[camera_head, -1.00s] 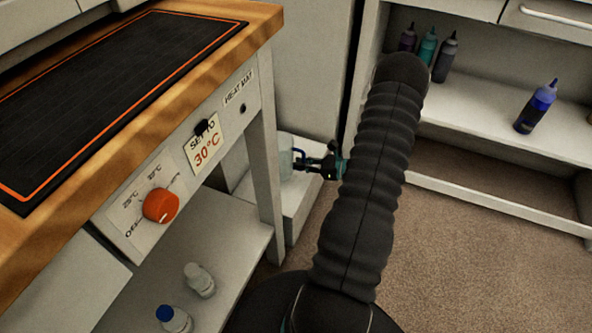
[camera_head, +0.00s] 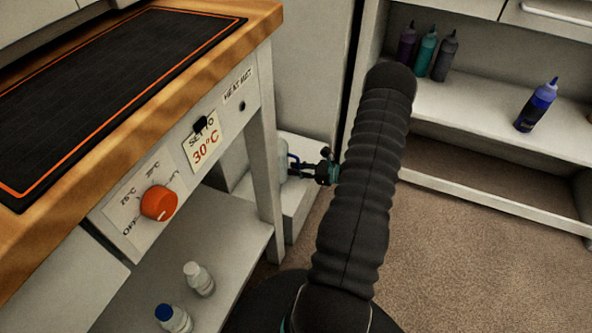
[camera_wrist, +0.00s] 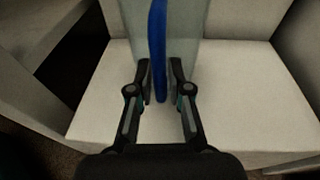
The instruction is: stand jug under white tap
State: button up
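The clear jug (camera_head: 281,160) with a blue handle is at the low white block beyond the heat-mat bench, partly hidden by the bench leg. In the wrist view, the jug's see-through wall (camera_wrist: 190,35) and blue handle (camera_wrist: 158,45) are straight ahead. My gripper (camera_wrist: 160,82) has its two fingers either side of the handle, close against it, and looks shut on it. My gripper also shows in the head view (camera_head: 318,170), at the jug's right side. I cannot tell whether the jug's base touches the block. No white tap is in view.
The white block (camera_wrist: 100,115) has bare top around the jug. The wooden bench (camera_head: 225,50) with a black heat mat and orange knob is at left, two small bottles (camera_head: 190,295) below it. Shelves (camera_head: 480,115) with several dark bottles stand at right. Carpet is clear between.

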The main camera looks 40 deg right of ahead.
jog(key=shift+o, duration=0.5)
jog(key=shift+r, duration=0.1)
jog(key=shift+r+p, duration=0.2)
jog(key=shift+p, duration=0.1)
jog(key=v, duration=1.2)
jog(key=shift+w+f, duration=0.1)
